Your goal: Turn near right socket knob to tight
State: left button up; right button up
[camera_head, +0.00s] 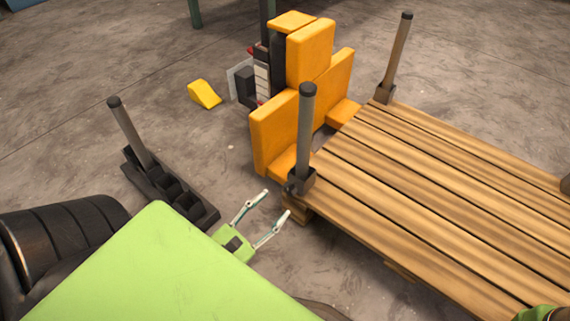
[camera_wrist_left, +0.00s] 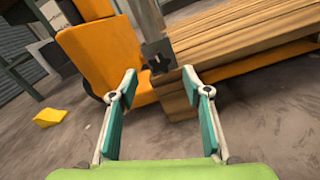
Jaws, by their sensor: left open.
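A dark socket (camera_head: 302,181) sits on the corner of the wooden pallet (camera_head: 440,185) closest to my left gripper and holds an upright grey post (camera_head: 306,130). A small dark knob (camera_head: 290,187) seems to stick out of its side. I cannot tell whether the knob is tight or loose. My right gripper's fingers do not show.
An orange forklift (camera_head: 275,130) stands right behind the socket, close to the pallet. A black rack (camera_head: 170,189) with another post lies at left. A yellow wedge (camera_head: 204,94) is on the floor. Another socketed post (camera_head: 397,55) stands at the far corner. Floor around my left gripper is clear.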

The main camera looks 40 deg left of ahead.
aim_at(288, 191)
pick_arm(q)
jog(key=w, duration=0.2)
jog(key=w+b, duration=0.1)
jog(key=w, duration=0.2)
jog(key=shift+w+d+b, duration=0.25)
jog(key=shift+w+b, duration=0.05)
jog(key=shift+w, duration=0.05)
jog(key=c, duration=1.1)
